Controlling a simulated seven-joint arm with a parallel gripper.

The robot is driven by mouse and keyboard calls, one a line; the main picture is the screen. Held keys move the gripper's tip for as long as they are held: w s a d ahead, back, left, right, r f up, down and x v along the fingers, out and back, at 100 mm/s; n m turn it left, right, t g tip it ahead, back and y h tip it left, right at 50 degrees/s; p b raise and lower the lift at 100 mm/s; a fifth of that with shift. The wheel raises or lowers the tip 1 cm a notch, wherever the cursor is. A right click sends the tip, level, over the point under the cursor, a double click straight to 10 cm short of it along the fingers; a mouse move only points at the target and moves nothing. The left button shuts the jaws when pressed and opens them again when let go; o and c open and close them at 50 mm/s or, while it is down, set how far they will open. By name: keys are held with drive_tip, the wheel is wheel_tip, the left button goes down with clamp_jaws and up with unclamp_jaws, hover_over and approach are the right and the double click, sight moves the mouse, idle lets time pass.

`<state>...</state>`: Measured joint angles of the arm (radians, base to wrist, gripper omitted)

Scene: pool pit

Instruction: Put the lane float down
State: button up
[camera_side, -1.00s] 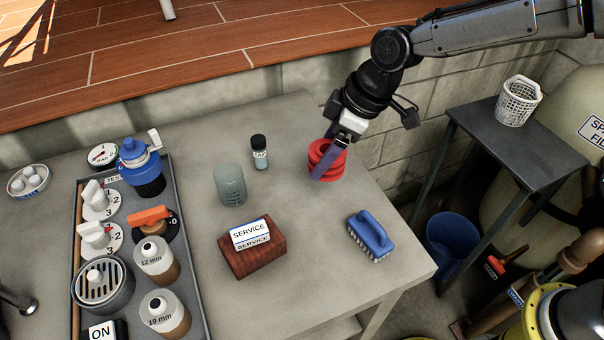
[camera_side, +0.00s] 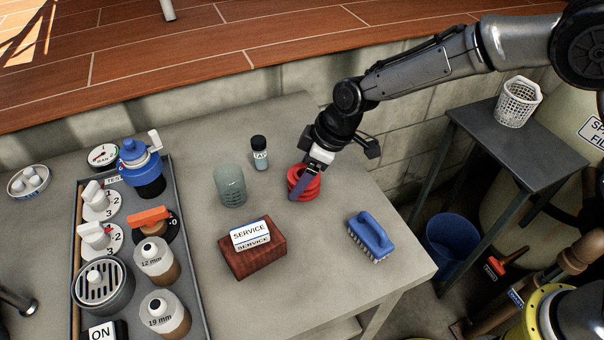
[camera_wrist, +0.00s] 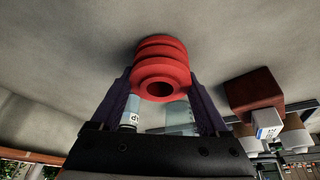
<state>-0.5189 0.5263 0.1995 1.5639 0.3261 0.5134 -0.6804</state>
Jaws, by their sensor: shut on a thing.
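The lane float is a red ribbed ring with a hole through it (camera_side: 305,180). In the side view it is at the far part of the grey table (camera_side: 318,245), right of the green ribbed cup. My gripper (camera_side: 306,184) is shut on it from above. In the wrist view the float (camera_wrist: 162,68) sits between the two purple fingers (camera_wrist: 163,92), its hole facing the camera. The float looks at or very near the table top; I cannot tell whether it touches.
A green cup (camera_side: 230,187) and a small capped bottle (camera_side: 260,153) stand left of the float. A brown block with a SERVICE sign (camera_side: 252,255) and a blue brush (camera_side: 371,237) lie nearer. A grey tray of fittings (camera_side: 192,255) is at the left. Bare table surrounds the float's near side.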

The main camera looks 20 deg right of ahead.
drive_tip(key=shift+f, duration=0.15)
drive_tip(key=o, duration=1.2)
drive_tip(key=shift+o, duration=0.2)
drive_tip(key=shift+d+r, duration=0.1)
drive_tip(key=shift+r, duration=0.4)
drive_tip(key=v, duration=1.1)
drive_tip(key=shift+r, duration=0.2)
drive_tip(key=s+d+r+m+t, duration=0.1)
drive_tip(key=s+d+r, duration=0.2)
drive_tip(key=d, duration=0.2)
drive_tip(key=s+d+r+m, duration=0.2)
drive_tip(key=d+r, duration=0.1)
drive_tip(key=d, duration=0.2)
drive_tip(key=s+d+m+t+h, duration=0.1)
drive_tip(key=s+d+m, duration=0.3)
drive_tip(key=s+d, duration=0.4)
drive_tip(key=s+d+m+h, duration=0.2)
drive_tip(key=s+d, duration=0.6)
drive_tip(key=s, duration=0.6)
drive_tip(key=shift+d+f+m+t+h, duration=0.3)
drive_tip(key=shift+d+m+t+h, duration=0.1)
drive_tip(key=shift+m, duration=0.5)
drive_tip(key=shift+s, duration=0.1)
